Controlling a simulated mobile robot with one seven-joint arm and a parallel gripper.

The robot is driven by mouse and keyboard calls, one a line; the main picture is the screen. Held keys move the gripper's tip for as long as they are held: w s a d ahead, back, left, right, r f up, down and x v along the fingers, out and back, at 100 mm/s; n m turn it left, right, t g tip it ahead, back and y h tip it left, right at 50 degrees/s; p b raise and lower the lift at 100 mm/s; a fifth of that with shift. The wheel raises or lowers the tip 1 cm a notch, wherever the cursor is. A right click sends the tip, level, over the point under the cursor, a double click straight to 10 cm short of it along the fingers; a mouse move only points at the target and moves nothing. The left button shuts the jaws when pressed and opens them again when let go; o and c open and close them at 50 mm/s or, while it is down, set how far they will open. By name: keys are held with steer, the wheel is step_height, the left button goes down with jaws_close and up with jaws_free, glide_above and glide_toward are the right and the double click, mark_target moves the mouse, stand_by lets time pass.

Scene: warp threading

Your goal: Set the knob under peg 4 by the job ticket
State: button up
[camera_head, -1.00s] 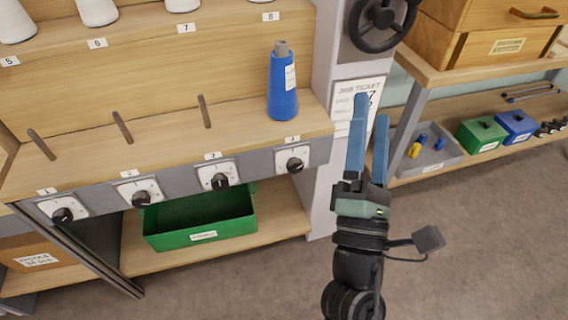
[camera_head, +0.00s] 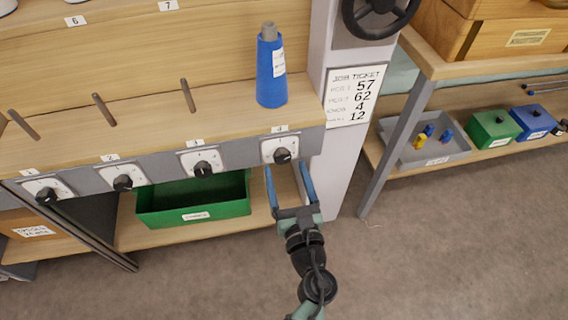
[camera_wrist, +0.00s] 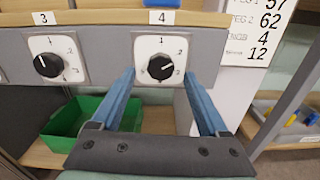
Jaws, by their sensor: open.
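The black knob under peg 4 (camera_head: 283,155) sits on a white dial plate below the label 4, under the blue cone. In the wrist view the knob (camera_wrist: 161,67) appears between my fingertips, its white mark pointing right and slightly up. My gripper (camera_head: 286,168) is open and empty, its blue fingers pointing at this dial; contact cannot be told. The job ticket (camera_head: 355,95) hangs on the pale post; its large numbers read 57, 62, 4 and 12, with the 4 on the knob line. Its small print is hard to read.
The knob under peg 3 (camera_head: 203,169) is just left. A blue cone (camera_head: 271,72) stands on the shelf above. A green bin (camera_head: 195,203) lies below the dials. A handwheel (camera_head: 380,8) and a side bench with a grey tray (camera_head: 445,152) are at right.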

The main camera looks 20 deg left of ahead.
mark_target(283, 160)
steer(key=shift+x, duration=1.6)
jaws_close()
